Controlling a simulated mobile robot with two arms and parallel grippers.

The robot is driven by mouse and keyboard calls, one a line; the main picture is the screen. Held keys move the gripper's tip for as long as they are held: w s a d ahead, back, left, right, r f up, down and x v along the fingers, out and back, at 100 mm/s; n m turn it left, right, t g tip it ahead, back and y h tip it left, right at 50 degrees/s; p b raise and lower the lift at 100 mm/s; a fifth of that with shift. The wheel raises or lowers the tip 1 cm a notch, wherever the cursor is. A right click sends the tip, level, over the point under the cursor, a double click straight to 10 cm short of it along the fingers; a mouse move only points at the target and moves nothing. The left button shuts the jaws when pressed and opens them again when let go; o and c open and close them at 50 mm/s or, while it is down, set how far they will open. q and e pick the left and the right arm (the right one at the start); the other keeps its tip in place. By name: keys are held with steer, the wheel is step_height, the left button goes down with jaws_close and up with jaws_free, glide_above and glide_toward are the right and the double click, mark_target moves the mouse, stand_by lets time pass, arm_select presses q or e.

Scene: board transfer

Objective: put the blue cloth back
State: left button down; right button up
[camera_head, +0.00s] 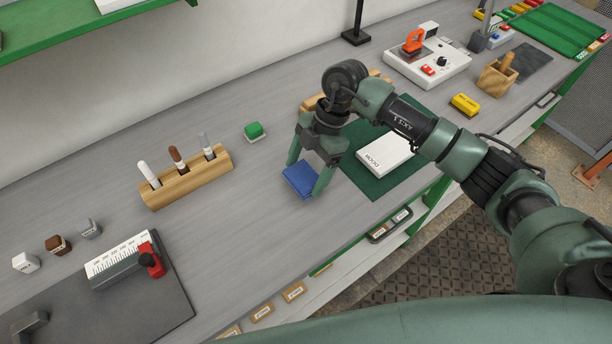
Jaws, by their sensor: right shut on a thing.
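The blue cloth (298,181) is a small folded blue pad at the middle of the grey workbench, left of the dark green mat. My right gripper (308,180) reaches down over it with one finger on each side and is shut on it. I cannot tell whether the cloth touches the bench or is just above it. My left gripper is not in view.
A white box (385,156) lies on the green mat (372,187). A wooden holder (187,180) with pens and a green block (254,131) stand to the left. A grey device with a red clamp (151,261) is at lower left. Bare bench lies between.

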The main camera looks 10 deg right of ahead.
mark_target(309, 173)
step_height(309, 173, down, 3)
steer(key=shift+r, duration=0.15)
steer(key=shift+f, duration=0.25)
steer(key=shift+f, duration=0.1)
steer(key=o, duration=1.1)
